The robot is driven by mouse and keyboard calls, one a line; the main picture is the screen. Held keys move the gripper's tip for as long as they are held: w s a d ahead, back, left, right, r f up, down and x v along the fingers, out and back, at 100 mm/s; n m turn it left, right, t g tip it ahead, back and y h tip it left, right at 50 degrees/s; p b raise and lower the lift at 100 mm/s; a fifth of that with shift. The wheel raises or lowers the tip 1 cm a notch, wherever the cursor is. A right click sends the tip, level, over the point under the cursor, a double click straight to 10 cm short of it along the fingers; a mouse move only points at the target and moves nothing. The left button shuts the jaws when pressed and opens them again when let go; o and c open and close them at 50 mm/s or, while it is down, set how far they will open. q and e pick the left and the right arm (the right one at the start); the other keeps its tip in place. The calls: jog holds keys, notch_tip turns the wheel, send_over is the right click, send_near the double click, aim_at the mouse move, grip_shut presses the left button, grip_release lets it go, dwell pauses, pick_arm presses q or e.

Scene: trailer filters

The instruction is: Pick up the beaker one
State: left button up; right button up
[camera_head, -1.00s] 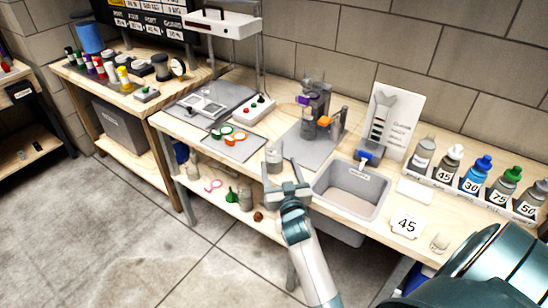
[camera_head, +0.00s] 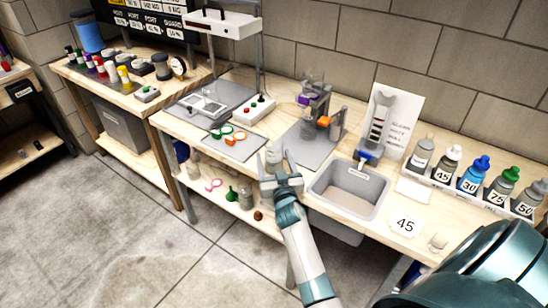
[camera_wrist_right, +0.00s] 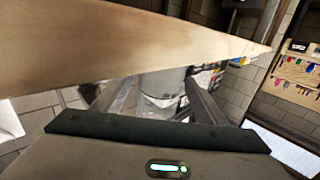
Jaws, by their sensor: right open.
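A small grey cylindrical vessel (camera_head: 273,155), which may be the beaker, stands near the table's front edge, left of the sink. My right gripper (camera_head: 278,165) is open at it, and the fingers partly hide it. In the right wrist view, the grey vessel (camera_wrist_right: 165,85) shows between the spread fingers of my right gripper (camera_wrist_right: 160,100). I cannot tell whether they touch it. A small clear cup (camera_head: 438,241) stands at the front right of the table. My left gripper is not in view.
The sink (camera_head: 350,206) lies right of my gripper. A grey mat (camera_head: 308,152) with a stand lies behind, and a mat with coloured rings (camera_head: 230,143) lies left. Bottles stand in a rack (camera_head: 464,191) at the right. The table's front edge runs below my gripper.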

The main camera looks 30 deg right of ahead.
aim_at(274, 142)
jog(key=c, duration=1.2)
jog(key=shift+r, duration=0.1)
jog(key=shift+c, duration=0.2)
jog(key=shift+r, duration=1.4)
notch_tip(274, 142, up, 2)
jog(key=shift+r, duration=0.1)
notch_tip(274, 142, up, 2)
jog(key=shift+r, duration=0.1)
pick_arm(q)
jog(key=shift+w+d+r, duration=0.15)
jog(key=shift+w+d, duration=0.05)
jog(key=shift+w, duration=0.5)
pick_arm(e)
jog(key=shift+r, duration=1.35)
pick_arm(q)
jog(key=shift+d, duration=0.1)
